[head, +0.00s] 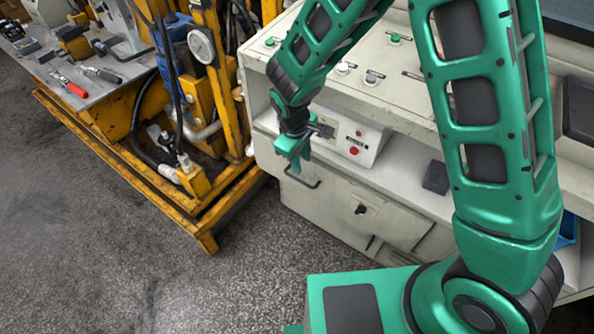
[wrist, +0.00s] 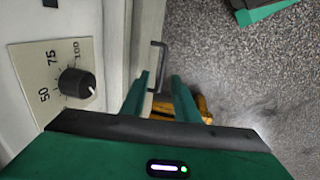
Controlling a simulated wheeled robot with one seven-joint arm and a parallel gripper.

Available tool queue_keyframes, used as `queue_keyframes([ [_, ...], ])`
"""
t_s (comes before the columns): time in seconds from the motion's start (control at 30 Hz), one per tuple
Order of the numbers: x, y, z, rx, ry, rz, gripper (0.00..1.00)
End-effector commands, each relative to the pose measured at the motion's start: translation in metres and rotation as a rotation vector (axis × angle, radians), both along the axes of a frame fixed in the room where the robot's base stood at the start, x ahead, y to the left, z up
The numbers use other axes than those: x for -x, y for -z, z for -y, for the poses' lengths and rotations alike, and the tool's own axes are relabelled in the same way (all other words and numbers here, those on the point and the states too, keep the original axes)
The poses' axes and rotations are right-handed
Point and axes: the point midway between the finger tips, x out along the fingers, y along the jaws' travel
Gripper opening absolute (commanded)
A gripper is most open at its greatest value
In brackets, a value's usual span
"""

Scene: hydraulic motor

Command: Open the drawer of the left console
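The left console (head: 390,160) is a white cabinet at the upper middle of the head view. Its drawer front (head: 325,195) carries a dark bar handle (head: 302,179), seen also in the wrist view (wrist: 158,64). My gripper (head: 298,160) is just above the handle in the head view, pointing down. In the wrist view my gripper (wrist: 162,82) has its two green fingers apart, with nothing between the tips. The handle lies just beyond the tips, roughly in line with the gap. Contact with the handle does not show. The drawer appears shut.
A yellow steel frame (head: 205,215) with hoses stands left of the console. A dial (wrist: 77,83) sticks out of the console face close to my gripper. A control box (head: 355,143) sits on the console's shelf. The speckled floor (head: 120,240) in front is clear.

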Motion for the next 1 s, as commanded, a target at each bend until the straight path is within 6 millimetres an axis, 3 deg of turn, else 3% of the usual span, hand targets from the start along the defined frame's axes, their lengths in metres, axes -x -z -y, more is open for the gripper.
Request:
queue_keyframes([
  [0.23,0.001,0.037,-0.012,0.002,-0.025,-0.004,0.28],
  [0.6,-0.006,0.091,-0.011,0.000,-0.033,-0.003,0.28],
  [1.0,-0.008,0.101,-0.011,-0.001,-0.034,0.000,0.28],
])
